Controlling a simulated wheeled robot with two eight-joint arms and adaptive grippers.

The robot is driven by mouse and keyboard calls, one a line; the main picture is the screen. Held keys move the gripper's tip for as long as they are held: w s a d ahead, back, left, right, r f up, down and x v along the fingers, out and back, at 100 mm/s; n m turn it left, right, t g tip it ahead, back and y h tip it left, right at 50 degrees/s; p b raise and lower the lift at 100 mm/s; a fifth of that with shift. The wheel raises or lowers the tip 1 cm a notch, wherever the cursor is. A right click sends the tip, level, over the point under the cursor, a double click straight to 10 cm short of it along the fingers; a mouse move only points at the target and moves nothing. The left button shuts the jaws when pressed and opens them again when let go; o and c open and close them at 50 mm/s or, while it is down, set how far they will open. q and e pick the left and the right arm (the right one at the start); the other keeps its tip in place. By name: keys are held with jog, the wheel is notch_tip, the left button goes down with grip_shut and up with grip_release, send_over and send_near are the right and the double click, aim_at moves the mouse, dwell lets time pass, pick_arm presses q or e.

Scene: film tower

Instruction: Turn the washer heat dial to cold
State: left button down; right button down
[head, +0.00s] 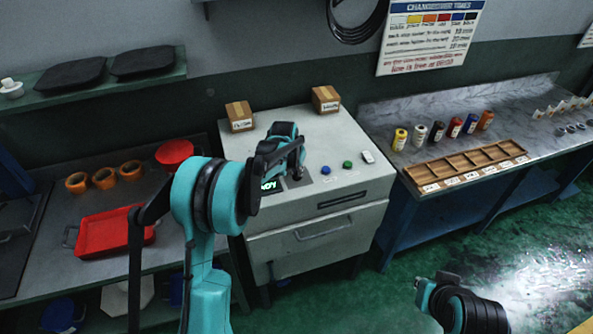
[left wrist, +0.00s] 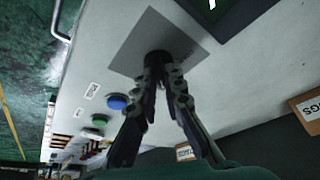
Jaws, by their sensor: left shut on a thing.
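The washer (head: 372,190) is a light grey machine with a sloped top panel. Its heat dial (left wrist: 158,60) is a dark knob on a grey plate, seen in the left wrist view. My left gripper (head: 297,168) reaches over the panel from the left. In the left wrist view the left fingers (left wrist: 163,82) are closed on the dial. The fingers hide much of the dial, and I cannot read its setting. A dark display (head: 268,187) with light lettering is partly behind my left arm. My right arm shows at the bottom right, but its gripper is out of sight.
A blue button (head: 326,170), a green button (head: 348,165) and a white part (head: 367,157) sit right of the dial. Two cardboard boxes, left (head: 239,116) and right (head: 326,99), stand at the washer's back. A bench with canisters and a wooden tray (head: 440,177) stands right.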

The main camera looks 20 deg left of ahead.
pick_arm(q)
jog(key=n, duration=0.2)
jog(key=n+y, duration=0.1)
jog(key=n, duration=0.1)
jog(key=shift+d+y, duration=0.15)
jog(key=shift+y, duration=0.15)
jog(key=n, duration=0.2)
jog(key=n+y, duration=0.1)
jog(key=n, duration=0.1)
jog(key=shift+d+n+g+y, duration=0.1)
jog(key=shift+n+g+y, duration=0.2)
jog(key=shift+n+g, duration=0.1)
jog(key=n+g+y, duration=0.1)
jog(key=n, duration=0.3)
jog(key=shift+w, duration=0.2)
jog(key=shift+d+n+g+y, duration=0.15)
jog(key=shift+n+g, duration=0.25)
jog(key=shift+n, duration=0.6)
jog(key=shift+a+n+g+y, duration=0.15)
jog(key=shift+n+g, duration=0.25)
jog(key=shift+n, duration=0.6)
jog(key=shift+d, duration=0.1)
jog(key=c, duration=1.6)
grip_release()
jog(key=shift+r, duration=0.1)
